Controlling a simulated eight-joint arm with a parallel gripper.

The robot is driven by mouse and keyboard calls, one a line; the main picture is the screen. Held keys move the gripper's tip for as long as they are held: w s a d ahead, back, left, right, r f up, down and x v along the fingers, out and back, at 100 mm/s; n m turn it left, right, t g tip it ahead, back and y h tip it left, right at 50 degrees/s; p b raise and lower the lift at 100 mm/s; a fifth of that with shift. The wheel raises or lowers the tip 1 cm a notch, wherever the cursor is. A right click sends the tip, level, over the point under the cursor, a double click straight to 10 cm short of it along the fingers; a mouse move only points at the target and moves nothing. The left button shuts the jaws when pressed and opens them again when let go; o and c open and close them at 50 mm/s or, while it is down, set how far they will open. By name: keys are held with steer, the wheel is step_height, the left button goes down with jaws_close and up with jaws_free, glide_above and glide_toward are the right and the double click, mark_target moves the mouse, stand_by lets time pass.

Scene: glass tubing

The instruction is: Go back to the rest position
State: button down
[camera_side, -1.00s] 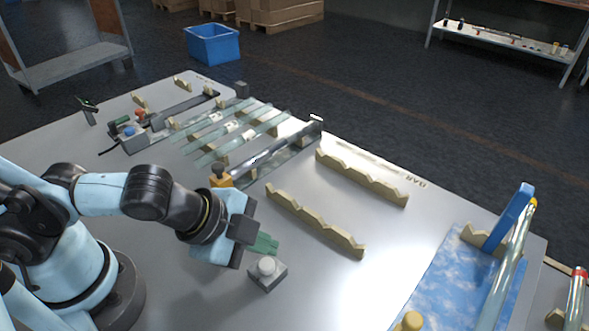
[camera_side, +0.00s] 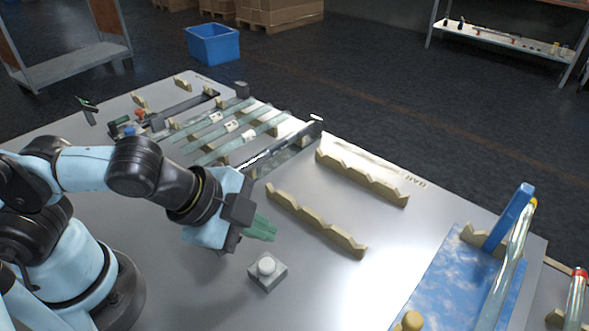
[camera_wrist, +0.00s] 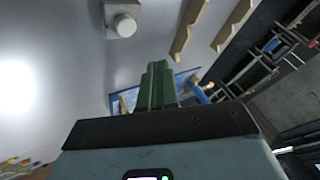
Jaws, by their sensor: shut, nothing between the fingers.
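My gripper (camera_side: 262,229), with green fingers, is shut and empty. In the side view it hangs above the grey table (camera_side: 330,285), just up and left of a small grey box with a round white button (camera_side: 267,265). The wrist view shows the green fingers (camera_wrist: 156,84) pressed together in the middle, with nothing between them. The white button (camera_wrist: 122,20) shows there near the top, apart from the fingers.
Glass tubes (camera_side: 225,132) lie on notched holders at the back left. Two empty notched rails (camera_side: 318,222) (camera_side: 362,180) stand right of my gripper. A blue mat (camera_side: 445,282) with a blue upright and a tube is at the right. The table front is clear.

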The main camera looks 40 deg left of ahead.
steer(key=w+a+r+n+y, duration=0.1)
steer(key=w+a+n, duration=0.2)
steer(key=a+n, duration=0.3)
steer(key=w+a+r+n+y, duration=0.2)
steer(key=w+a+n, duration=0.1)
steer(key=a+n, duration=0.4)
steer(key=a, duration=0.3)
steer(key=shift+a+r+n, duration=0.25)
steer(key=shift+n, duration=0.05)
